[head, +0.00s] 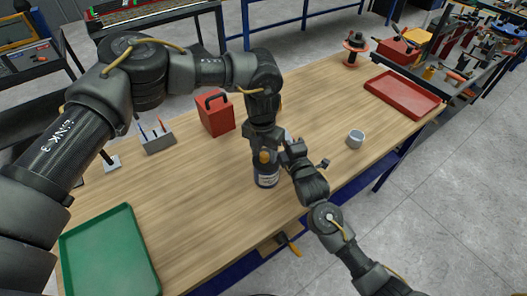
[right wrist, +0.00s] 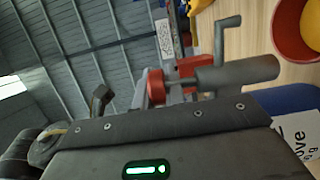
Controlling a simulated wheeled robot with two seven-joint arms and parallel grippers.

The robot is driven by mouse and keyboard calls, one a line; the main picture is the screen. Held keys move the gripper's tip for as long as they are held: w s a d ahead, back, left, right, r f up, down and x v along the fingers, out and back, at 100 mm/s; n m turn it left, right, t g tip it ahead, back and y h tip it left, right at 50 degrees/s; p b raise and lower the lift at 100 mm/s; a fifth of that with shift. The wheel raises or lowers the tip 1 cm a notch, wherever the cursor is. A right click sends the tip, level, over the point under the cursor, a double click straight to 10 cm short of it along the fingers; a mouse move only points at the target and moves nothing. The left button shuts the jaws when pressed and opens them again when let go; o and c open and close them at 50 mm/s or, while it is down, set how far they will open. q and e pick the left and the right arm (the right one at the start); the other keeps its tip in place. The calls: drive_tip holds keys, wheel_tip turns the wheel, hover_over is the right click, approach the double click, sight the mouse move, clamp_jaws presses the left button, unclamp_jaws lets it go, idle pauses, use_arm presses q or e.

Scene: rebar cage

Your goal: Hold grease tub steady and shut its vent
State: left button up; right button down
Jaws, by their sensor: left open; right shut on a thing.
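The grease tub (head: 266,181) is a dark blue container with a pale label and a yellow-orange top (head: 264,157). It stands upright near the table's front edge. A blue part of it with a white label (right wrist: 300,125) shows at the right of the right wrist view. My left gripper (head: 263,146) is open, pointing down just above the top; the gap between them is hard to judge. My right gripper (head: 284,158) comes in from the right and is shut on the tub; the contact is mostly hidden. The vent's state cannot be told.
A grey cup (head: 356,138) and a red tray (head: 402,94) lie to the right. A red box with a handle (head: 215,115) and a grey holder (head: 158,143) stand behind left. A green tray (head: 108,255) is front left. Bare wood surrounds the tub.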

use_arm(q)
drive_tip(key=shift+f, duration=0.15)
drive_tip(key=shift+c, duration=0.5)
drive_tip(key=c, duration=0.9)
drive_tip(key=shift+n, duration=0.3)
drive_tip(key=n, duration=0.3)
drive_tip(key=shift+n, duration=0.4)
drive_tip(key=n, duration=0.4)
drive_tip(key=shift+n, duration=0.3)
drive_tip(key=n, duration=0.4)
drive_tip(key=shift+n+t, duration=0.3)
drive_tip(key=shift+n, duration=2.1)
